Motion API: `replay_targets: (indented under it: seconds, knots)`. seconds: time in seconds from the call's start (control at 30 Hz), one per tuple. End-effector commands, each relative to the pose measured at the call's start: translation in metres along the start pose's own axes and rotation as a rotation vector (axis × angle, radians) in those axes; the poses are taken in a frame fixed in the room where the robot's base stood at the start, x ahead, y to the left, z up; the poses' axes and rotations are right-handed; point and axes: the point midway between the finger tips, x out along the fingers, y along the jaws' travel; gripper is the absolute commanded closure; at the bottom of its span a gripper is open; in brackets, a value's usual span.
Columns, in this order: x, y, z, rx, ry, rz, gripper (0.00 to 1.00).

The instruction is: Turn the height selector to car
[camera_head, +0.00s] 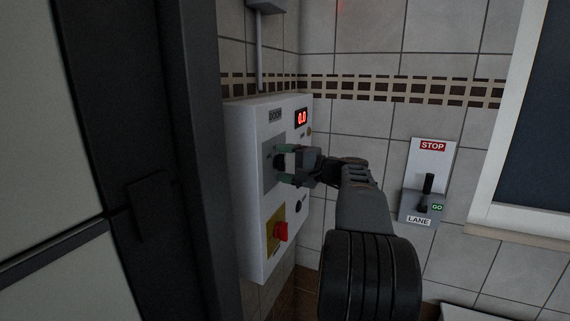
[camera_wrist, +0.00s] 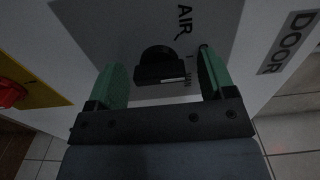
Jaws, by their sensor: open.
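A black rotary knob (camera_wrist: 157,66), apparently the height selector, sits on a grey plate (camera_head: 268,178) of the white control panel (camera_head: 246,190). A pale line marks the knob's lower right edge in the wrist view. Small labels beside it are rotated and hard to read, so I cannot tell its setting. My gripper (camera_head: 281,163) is at this plate, its green fingers apart. In the wrist view my gripper (camera_wrist: 162,72) has one finger on each side of the knob, with visible gaps. In the head view the fingers hide most of the knob.
A STOP/GO lane lever box (camera_head: 428,184) hangs on the tiled wall to the right. A dark door frame (camera_head: 190,150) stands close at left.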

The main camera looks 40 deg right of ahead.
Motion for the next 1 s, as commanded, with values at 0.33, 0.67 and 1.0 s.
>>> replay_targets:
  seconds: [0.33,0.67,1.0]
  knots:
    - [-0.017,0.002,-0.001,0.0,0.003,0.0,0.24]
    - [-0.083,0.002,-0.001,-0.002,0.005,0.001,0.24]
    - [-0.129,0.001,-0.001,0.0,0.002,0.0,0.24]
